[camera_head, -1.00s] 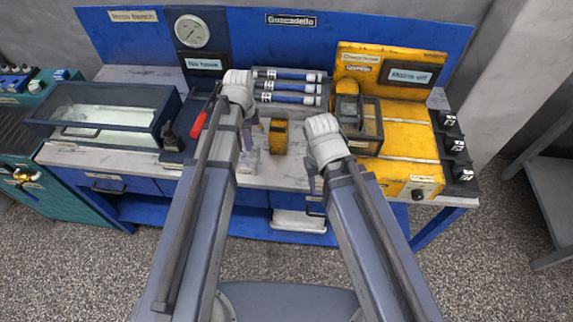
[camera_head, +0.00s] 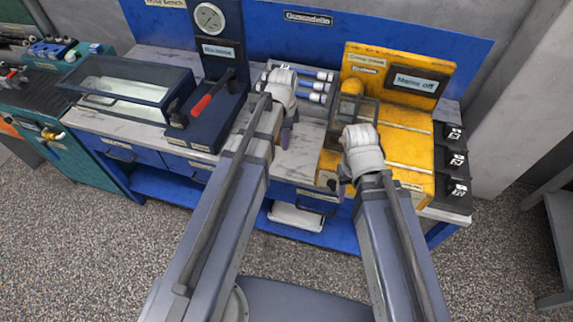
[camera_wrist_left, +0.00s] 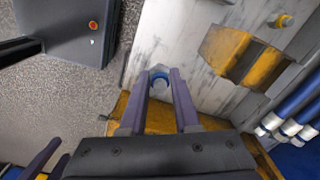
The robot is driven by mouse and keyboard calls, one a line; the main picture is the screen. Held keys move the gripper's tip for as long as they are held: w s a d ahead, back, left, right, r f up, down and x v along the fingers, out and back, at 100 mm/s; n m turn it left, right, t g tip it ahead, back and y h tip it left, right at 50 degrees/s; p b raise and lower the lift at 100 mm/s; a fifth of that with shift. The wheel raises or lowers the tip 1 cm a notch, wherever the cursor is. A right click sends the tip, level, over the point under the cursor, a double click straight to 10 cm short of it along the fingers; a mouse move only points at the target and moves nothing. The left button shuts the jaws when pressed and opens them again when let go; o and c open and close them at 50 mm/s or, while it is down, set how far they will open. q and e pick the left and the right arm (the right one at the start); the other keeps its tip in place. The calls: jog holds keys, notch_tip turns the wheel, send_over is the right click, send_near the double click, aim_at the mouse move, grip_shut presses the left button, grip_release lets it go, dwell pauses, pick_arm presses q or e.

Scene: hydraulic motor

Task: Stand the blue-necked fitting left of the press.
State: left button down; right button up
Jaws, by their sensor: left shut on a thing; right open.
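My left gripper (camera_head: 287,138) is shut and hangs over the bench, left of the yellow press (camera_head: 408,130). In the left wrist view its two fingers (camera_wrist_left: 161,74) close around a small fitting with a blue ring-shaped neck (camera_wrist_left: 159,79). The rest of the fitting is hidden between the fingers, and I cannot tell whether it touches the bench. In the head view the fitting cannot be made out. My right gripper (camera_head: 343,190) is open and empty at the front left of the press.
Blue hoses (camera_head: 305,85) lie in a rack behind my left gripper. A gauge stand (camera_head: 210,70) with a red lever and a glass-topped tank (camera_head: 125,95) stand to the left. A yellow-and-dark block (camera_wrist_left: 240,55) sits on the bench (camera_wrist_left: 192,40) near the left gripper.

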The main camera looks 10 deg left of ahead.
aim_at(284, 164)
pick_arm(q)
jog(key=shift+n, duration=0.4)
notch_tip(284, 164, down, 10)
jog(key=b, duration=1)
jog(key=shift+f, duration=0.1)
jog(key=shift+f+b, duration=0.15)
jog(key=shift+b, duration=0.15)
jog(key=c, duration=0.6)
grip_release()
jog(key=shift+c, duration=0.2)
jog(key=shift+r, duration=0.2)
notch_tip(284, 164, up, 12)
jog(key=p, duration=1.2)
jog(key=shift+r+p, duration=0.15)
jog(key=shift+p, duration=0.2)
jog(key=s+d+n+y, duration=0.1)
jog(key=s+d+n, duration=0.7)
jog(key=s, duration=0.6)
jog(key=shift+s+d+n, duration=0.25)
jog(key=shift+d+n, duration=0.05)
jog(key=shift+d, duration=1)
